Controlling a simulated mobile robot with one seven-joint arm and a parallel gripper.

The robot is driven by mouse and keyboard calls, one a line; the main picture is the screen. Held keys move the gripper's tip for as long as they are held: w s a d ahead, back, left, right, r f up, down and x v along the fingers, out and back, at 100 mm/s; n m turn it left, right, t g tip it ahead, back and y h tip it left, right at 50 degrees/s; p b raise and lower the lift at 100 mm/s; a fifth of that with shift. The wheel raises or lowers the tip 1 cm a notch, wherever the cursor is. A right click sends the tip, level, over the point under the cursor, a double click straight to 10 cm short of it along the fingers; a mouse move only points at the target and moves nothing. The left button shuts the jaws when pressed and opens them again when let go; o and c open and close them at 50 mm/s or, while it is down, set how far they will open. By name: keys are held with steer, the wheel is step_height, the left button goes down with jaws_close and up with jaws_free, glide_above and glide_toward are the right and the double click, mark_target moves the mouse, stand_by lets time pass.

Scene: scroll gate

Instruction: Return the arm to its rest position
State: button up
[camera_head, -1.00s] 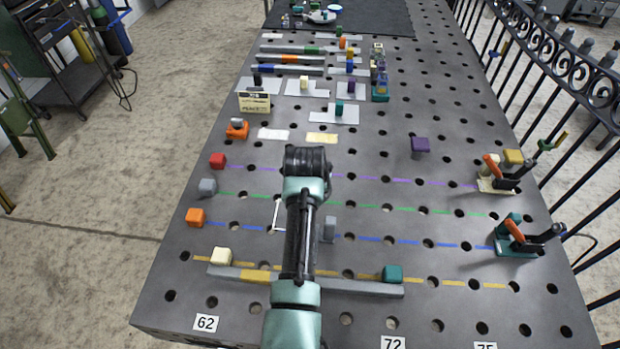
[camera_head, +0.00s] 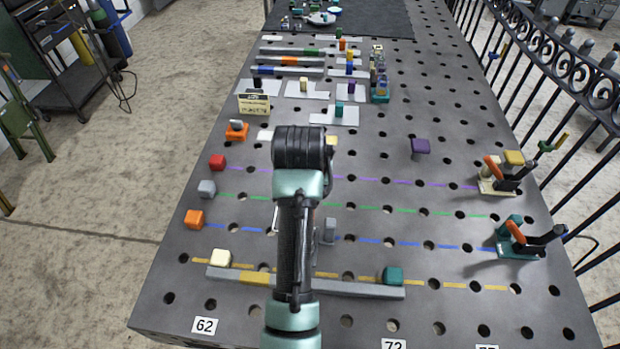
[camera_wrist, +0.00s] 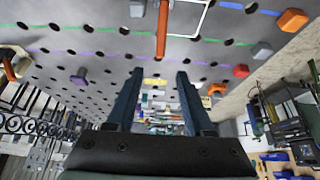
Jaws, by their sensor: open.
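My arm (camera_head: 293,240) rises over the front middle of the perforated table, its upper dark joint (camera_head: 300,148) above the table surface. My gripper is hidden behind the arm in the head view. In the wrist view my gripper (camera_wrist: 157,76) has its two dark fingers apart, with nothing held between them. A reddish-brown rod (camera_wrist: 162,30) and a thin white wire frame (camera_wrist: 205,12) show beyond the fingertips. The wire frame is mostly hidden behind my arm in the head view.
A grey block (camera_head: 329,230) stands beside my arm. Two toggle clamps (camera_head: 516,240) (camera_head: 498,178) and a black railing (camera_head: 560,75) are at right.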

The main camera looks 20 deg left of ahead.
steer(key=w+d+r+t, duration=0.2)
steer(key=d+r+t, duration=0.1)
steer(key=r, duration=0.6)
steer(key=w+d+r+m+t+y, duration=0.15)
steer(key=r+t, duration=0.25)
steer(key=r, duration=0.5)
steer(key=w+d+r+t+h, duration=0.1)
steer(key=d+r+t, duration=0.2)
steer(key=r, duration=0.6)
steer(key=s+d+r+t, duration=0.3)
steer(key=s+r, duration=0.3)
steer(key=r, duration=0.2)
steer(key=s+d+r+m+t+h, duration=0.1)
steer(key=s+d+r+t, duration=0.2)
steer(key=r, duration=0.6)
steer(key=s+d+r+t+h, duration=0.1)
steer(key=s+d+r+t, duration=0.2)
steer(key=s+r, duration=0.6)
steer(key=s+t, duration=0.1)
steer(key=t, duration=0.1)
steer(key=shift+d+r+m+t, duration=0.15)
steer(key=shift+d+m+t, duration=0.05)
steer(key=shift+m+t, duration=0.2)
